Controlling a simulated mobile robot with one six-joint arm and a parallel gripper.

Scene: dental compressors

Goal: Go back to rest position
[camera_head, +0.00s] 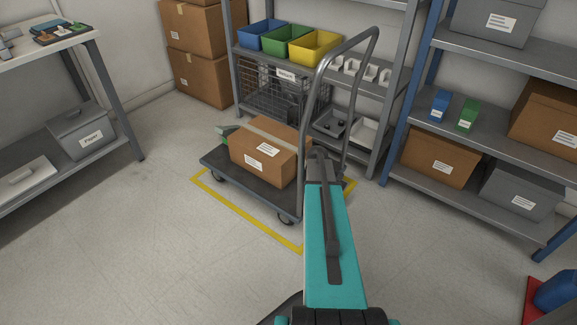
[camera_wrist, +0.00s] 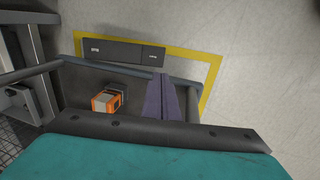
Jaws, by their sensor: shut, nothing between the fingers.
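My gripper (camera_wrist: 160,82) shows in the wrist view as two dark purple fingers pressed together, with nothing between them. In the head view my teal arm reaches forward to the platform cart (camera_head: 240,190), and the gripper itself cannot be made out there. The cart stands inside a yellow floor outline (camera_head: 250,226). A taped cardboard box (camera_head: 268,152) sits on its deck, with a small green item (camera_head: 222,131) behind it. The cart's grey handle (camera_head: 325,62) rises beside my arm; whether they touch cannot be told.
A shelf with blue, green and yellow bins (camera_head: 287,45) stands behind the cart. Another loaded shelf (camera_head: 500,130) is at right, a workbench (camera_head: 50,45) at left. An orange box (camera_wrist: 106,101) and a dark labelled bar (camera_wrist: 124,53) show in the wrist view. The front-left floor is clear.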

